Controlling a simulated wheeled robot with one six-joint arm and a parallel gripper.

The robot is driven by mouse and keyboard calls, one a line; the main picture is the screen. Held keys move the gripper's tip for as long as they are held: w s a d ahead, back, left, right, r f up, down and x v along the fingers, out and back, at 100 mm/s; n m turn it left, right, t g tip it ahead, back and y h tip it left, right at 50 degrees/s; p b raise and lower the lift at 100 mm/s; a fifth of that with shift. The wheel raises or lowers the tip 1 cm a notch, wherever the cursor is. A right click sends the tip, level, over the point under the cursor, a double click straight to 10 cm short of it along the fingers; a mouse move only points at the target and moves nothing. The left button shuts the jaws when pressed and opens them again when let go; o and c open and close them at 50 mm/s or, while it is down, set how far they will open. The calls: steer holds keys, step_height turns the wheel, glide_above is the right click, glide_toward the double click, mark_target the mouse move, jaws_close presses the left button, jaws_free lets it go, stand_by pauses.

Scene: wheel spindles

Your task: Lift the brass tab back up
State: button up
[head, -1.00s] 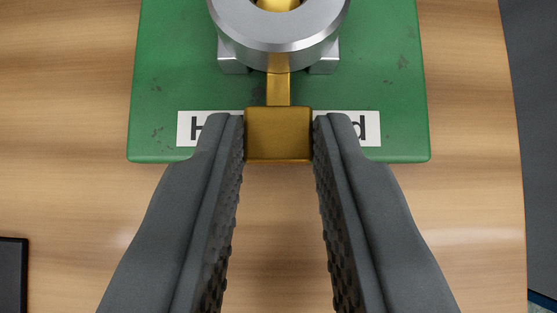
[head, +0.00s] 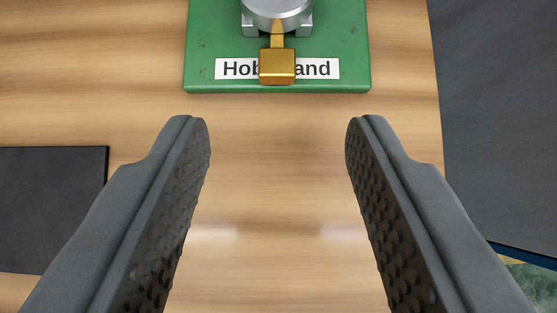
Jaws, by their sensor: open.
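The brass tab (head: 277,66) shows at the top of the head view, a square block on a short brass stem that comes out from a silver round hub (head: 278,10). It lies in front of the middle of a white label, hiding part of its lettering. My gripper (head: 278,125) is wide open and empty. Its two dark, studded fingers lie lower in the view, apart from the tab, with bare table between them. The upper part of the hub is cut off by the frame.
The hub stands on a green base plate (head: 205,70) with a white label (head: 235,69). A dark flat panel (head: 50,205) lies at the left. The wooden table (head: 280,200) is clear in front of the plate. Its right edge borders a dark grey surface (head: 500,120).

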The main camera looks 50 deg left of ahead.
steer(key=v, duration=0.9)
steer(key=s+a+r+m+t+h, duration=0.2)
steer(key=s+a+r+m+t, duration=0.1)
steer(key=s, duration=1.1)
steer(key=s+a+r+m+t+h, duration=0.2)
steer(key=s+a+r+m+t, duration=0.2)
steer(key=s, duration=1.1)
steer(key=s+a+r+m+t+h, duration=0.3)
steer(key=s+r+t, duration=0.2)
steer(key=s, duration=1)
steer(key=shift+s+a+m, duration=0.15)
steer(key=shift+a+m, duration=0.2)
steer(key=shift+m, duration=0.05)
